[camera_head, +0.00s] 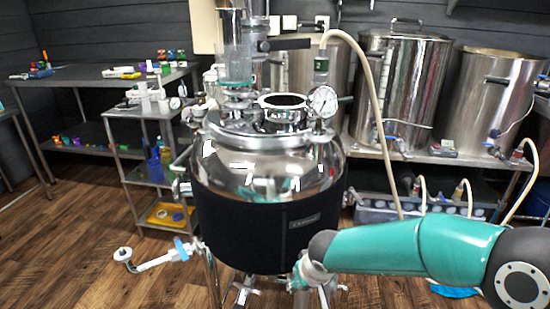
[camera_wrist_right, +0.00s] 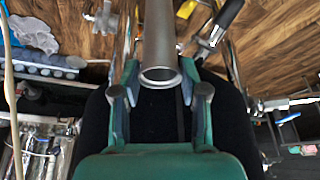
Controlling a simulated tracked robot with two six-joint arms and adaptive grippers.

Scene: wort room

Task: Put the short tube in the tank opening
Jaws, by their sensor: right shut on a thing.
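The steel tank (camera_head: 265,165) stands in the middle of the head view, with a black jacket around its body. The round tank opening (camera_head: 284,100) is on its lid, between a glass column and a pressure gauge, and looks dark inside. In the right wrist view the short tube (camera_wrist_right: 160,40) is grey metal with a flared open end towards the camera; its far end is cut off by the frame. My right gripper (camera_wrist_right: 160,85) is shut on it. In the head view the right arm reaches low before the tank's jacket, below the opening. My left gripper is not in view.
A pressure gauge (camera_head: 323,101) and a glass column (camera_head: 235,58) stand up from the lid beside the opening. A pale hose (camera_head: 376,90) arcs down at the right. Large steel pots (camera_head: 400,90) stand behind. A valve pipe (camera_head: 155,261) sticks out low left.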

